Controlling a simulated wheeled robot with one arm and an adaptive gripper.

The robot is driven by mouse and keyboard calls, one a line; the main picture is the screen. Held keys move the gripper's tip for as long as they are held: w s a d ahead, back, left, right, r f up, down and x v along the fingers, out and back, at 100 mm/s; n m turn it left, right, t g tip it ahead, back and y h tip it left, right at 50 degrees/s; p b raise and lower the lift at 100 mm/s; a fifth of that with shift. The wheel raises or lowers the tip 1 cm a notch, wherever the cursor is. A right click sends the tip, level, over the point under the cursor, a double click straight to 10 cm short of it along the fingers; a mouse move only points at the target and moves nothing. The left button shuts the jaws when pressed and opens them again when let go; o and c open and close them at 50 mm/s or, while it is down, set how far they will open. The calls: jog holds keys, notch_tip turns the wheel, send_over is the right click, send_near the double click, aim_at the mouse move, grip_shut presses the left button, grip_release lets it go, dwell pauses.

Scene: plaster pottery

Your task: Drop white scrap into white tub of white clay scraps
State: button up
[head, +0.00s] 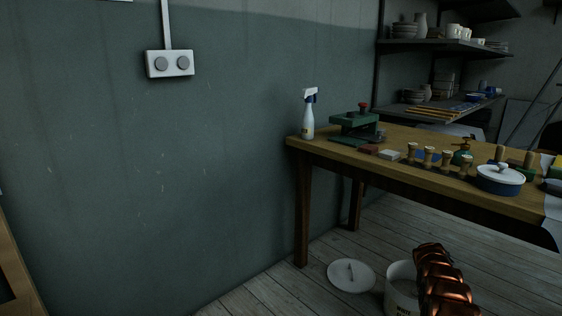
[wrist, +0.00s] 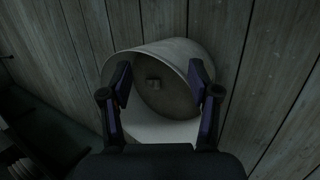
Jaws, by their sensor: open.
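The white tub (head: 401,288) stands on the floor by the table, with dark lettering on its side. My copper-coloured arm hides its right part in the head view. In the wrist view the open tub (wrist: 185,48) lies under my gripper (wrist: 160,72). The two fingers are spread wide with nothing between their pads, and overlap the tub's rim in the picture. Other scraps are not clear in the dim tub.
A white lid (head: 351,274) lies on the plank floor left of the tub. The wooden table (head: 400,172) stands behind, bearing a spray bottle (head: 308,116), a blue pot with a white lid (head: 501,179) and several tools. Floor left of the lid is clear up to the wall.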

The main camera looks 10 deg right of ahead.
jog(key=s+a+r+m+y+p, duration=0.15)
jog(key=a+r+p, duration=0.4)
jog(key=r, duration=0.65)
jog(key=s+a+r+g+p, duration=0.1)
jog(key=s+a+r+p, duration=0.35)
jog(key=r, duration=0.85)
jog(key=a+r+m+p, duration=0.1)
jog(key=a+r+p, duration=0.5)
jog(key=a+r, duration=0.45)
jog(key=s+a+r+m+y+p, duration=0.1)
jog(key=s+a+r+p, duration=0.55)
jog(key=r, duration=0.45)
jog(key=s+a+r+m+y+p, duration=0.1)
jog(key=s+a+r+p, duration=0.4)
jog(key=s+a+r, duration=0.45)
jog(key=s+a+r+p, duration=0.5)
jog(key=s, duration=0.4)
jog(key=s+a+r+m+g+y+p, duration=0.1)
jog(key=s+a+r+p, duration=0.3)
jog(key=s, duration=0.5)
jog(key=s+a+r+g+y+p, duration=0.1)
jog(key=s+a+r+p, duration=0.4)
jog(key=s, duration=0.4)
notch_tip(320, 180, up, 2)
jog(key=shift+s+a+r+m+p, duration=0.3)
jog(key=shift+s+a+m, duration=0.1)
jog(key=shift+a, duration=0.25)
